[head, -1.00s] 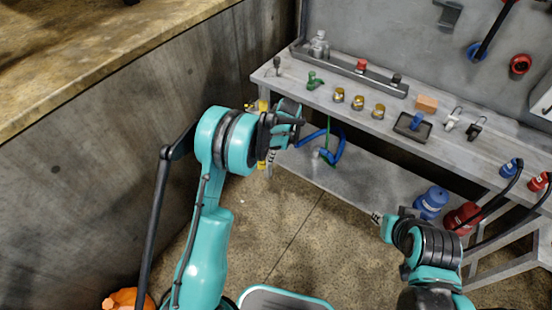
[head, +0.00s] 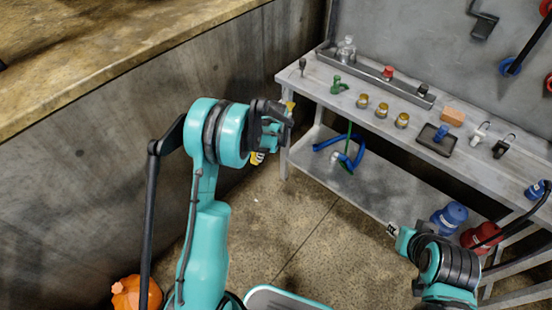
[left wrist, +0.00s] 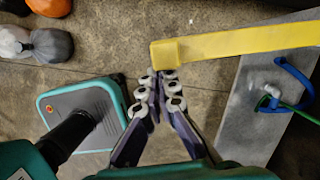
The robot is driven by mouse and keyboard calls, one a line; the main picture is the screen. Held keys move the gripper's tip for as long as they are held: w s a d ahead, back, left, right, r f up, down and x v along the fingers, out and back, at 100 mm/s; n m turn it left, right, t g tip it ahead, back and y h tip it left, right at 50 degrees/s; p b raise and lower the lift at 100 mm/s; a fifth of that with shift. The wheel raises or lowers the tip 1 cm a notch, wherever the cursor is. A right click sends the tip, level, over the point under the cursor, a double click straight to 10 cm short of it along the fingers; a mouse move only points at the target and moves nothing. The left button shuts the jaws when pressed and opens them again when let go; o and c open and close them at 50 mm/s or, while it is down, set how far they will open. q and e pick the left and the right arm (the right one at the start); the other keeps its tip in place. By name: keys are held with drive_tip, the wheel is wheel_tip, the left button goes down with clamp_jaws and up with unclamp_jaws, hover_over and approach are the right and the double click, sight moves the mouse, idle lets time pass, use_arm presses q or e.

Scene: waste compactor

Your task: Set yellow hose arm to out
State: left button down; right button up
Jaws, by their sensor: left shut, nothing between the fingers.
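The yellow hose arm is a flat yellow bar (left wrist: 235,45) in the left wrist view, running from the right edge to a blocky end near the middle. In the head view only small yellow parts (head: 257,158) show behind my left gripper (head: 286,120); the rest is hidden. In the left wrist view my left gripper's fingertips (left wrist: 160,76) are together and empty, right beside the bar's blocky end. I cannot tell if they touch it. My right gripper (head: 393,230) is at lower right in the head view, away from the hose arm; its fingers are too small to read.
A grey workbench (head: 310,90) with small fittings stands at right. Blue and red bottles (head: 450,216) stand on its lower shelf (head: 375,190), with a blue-green hose (head: 355,158). A concrete wall (head: 90,150) is at left. An orange bag (head: 135,293) lies on the floor.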

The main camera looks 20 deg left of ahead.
use_arm(q)
drive_tip(key=a, duration=0.6)
drive_tip(key=shift+w+a, duration=0.25)
